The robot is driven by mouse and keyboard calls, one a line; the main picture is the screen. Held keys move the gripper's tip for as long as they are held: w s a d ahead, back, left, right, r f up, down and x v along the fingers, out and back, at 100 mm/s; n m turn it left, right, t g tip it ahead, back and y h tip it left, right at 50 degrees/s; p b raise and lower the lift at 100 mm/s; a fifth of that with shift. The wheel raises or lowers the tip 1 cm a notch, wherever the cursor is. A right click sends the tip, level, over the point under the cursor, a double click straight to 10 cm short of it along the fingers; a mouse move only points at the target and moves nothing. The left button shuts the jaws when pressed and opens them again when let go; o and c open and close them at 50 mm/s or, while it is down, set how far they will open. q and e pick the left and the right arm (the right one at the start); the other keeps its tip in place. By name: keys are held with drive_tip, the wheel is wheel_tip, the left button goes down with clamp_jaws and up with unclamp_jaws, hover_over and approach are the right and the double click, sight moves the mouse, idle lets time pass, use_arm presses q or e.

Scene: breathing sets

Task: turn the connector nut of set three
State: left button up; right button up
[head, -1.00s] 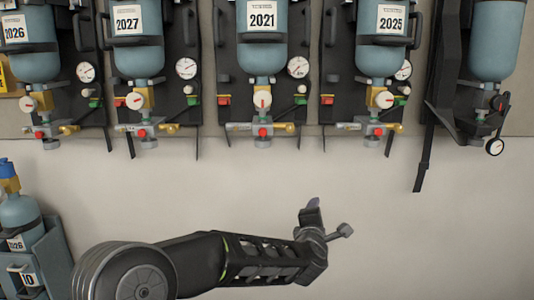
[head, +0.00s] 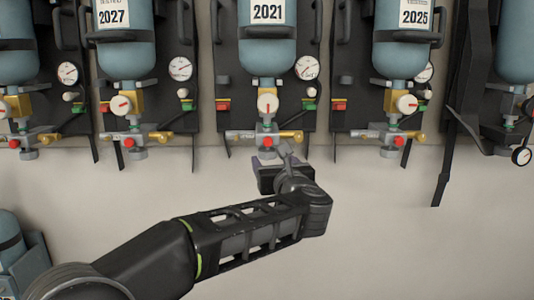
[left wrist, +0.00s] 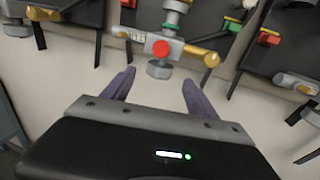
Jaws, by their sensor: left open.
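The middle set, labelled 2021 (head: 267,13), hangs on the wall with a blue cylinder and a white-faced valve knob. Below it is a valve block with a red button (head: 267,141) and a grey connector nut (head: 267,154) at its bottom. In the left wrist view the grey nut (left wrist: 159,70) hangs under the red button. My left gripper (left wrist: 158,82) is open, its two purple fingers apart below and to either side of the nut, not closed on it. In the head view my left gripper (head: 275,165) is just under this set. My right gripper is not in view.
Similar sets hang on both sides, labelled 2027 (head: 113,17) and 2025 (head: 416,16). Black straps (head: 440,180) dangle below the backplates. Another blue cylinder (head: 8,240) stands in a holder at lower left. The wall below the sets is bare.

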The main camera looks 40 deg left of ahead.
sight(269, 156)
use_arm(q)
drive_tip(key=p+x, duration=0.1)
drive_tip(key=x, duration=0.6)
drive_tip(key=shift+w+a+p, duration=0.25)
drive_tip(key=shift+a+p, duration=0.05)
drive_tip(key=c, duration=1.4)
